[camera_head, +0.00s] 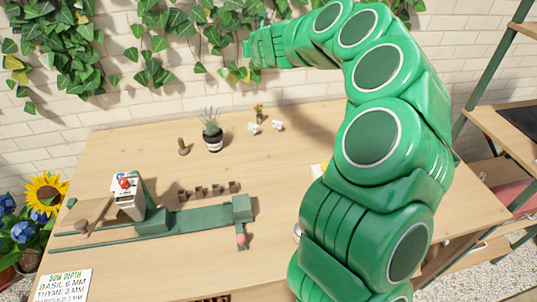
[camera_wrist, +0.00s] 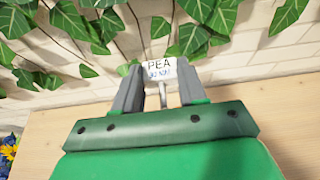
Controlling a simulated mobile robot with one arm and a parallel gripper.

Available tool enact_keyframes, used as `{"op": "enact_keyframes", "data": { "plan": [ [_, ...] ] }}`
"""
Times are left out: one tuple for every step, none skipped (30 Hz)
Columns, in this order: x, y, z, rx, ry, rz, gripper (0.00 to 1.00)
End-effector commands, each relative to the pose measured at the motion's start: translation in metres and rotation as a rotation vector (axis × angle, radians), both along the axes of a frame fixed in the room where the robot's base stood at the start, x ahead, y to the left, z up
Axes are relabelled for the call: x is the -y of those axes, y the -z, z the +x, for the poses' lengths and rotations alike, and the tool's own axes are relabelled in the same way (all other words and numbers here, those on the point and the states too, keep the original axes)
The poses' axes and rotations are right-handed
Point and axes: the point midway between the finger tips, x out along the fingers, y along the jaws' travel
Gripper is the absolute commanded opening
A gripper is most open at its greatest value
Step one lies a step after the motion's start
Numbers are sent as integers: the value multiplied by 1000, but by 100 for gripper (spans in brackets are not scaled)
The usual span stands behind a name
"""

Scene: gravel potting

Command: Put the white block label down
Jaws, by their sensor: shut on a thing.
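In the head view my green gripper (camera_head: 251,49) is raised in front of the brick wall, above the back of the table (camera_head: 300,135). I cannot make out the label in the head view.
A potted lavender (camera_head: 214,140), a brown knobbed tool (camera_head: 183,147) and small white items (camera_head: 253,128) stand towards the back. A green bench device (camera_head: 190,218) and a brown cell strip (camera_head: 208,191) lie at left. A sow depth sign (camera_head: 62,286) is at front left. Ivy hangs on the wall.

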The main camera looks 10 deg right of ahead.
Motion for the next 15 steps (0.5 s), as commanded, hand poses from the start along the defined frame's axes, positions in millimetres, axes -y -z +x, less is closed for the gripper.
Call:
{"op": "enact_keyframes", "data": {
  "plan": [
    [1, -7, 0, 2, 1, -2, 8],
    [1, -10, 0, 2, 2, -1, 8],
    [1, -15, 0, 3, 3, -2, 8],
    [1, -18, 0, 3, 3, -3, 8],
    [1, -18, 0, 2, 3, -2, 8],
    [1, -20, 0, 2, 4, -2, 8],
    [1, -22, 0, 1, 3, -1, 8],
    [1, -23, 0, 1, 3, 0, 8],
    [1, -25, 0, 2, 2, -2, 8],
    [1, -27, 0, 2, 2, -2, 8],
    [1, -28, 0, 1, 1, -2, 8],
    [1, -30, 0, 1, 1, -2, 8],
    [1, -32, 0, 1, 2, -1, 8],
    [1, -33, 0, 1, 1, 0, 8],
    [0, -35, 0, 2, 0, -1, 8]
  ]
}}
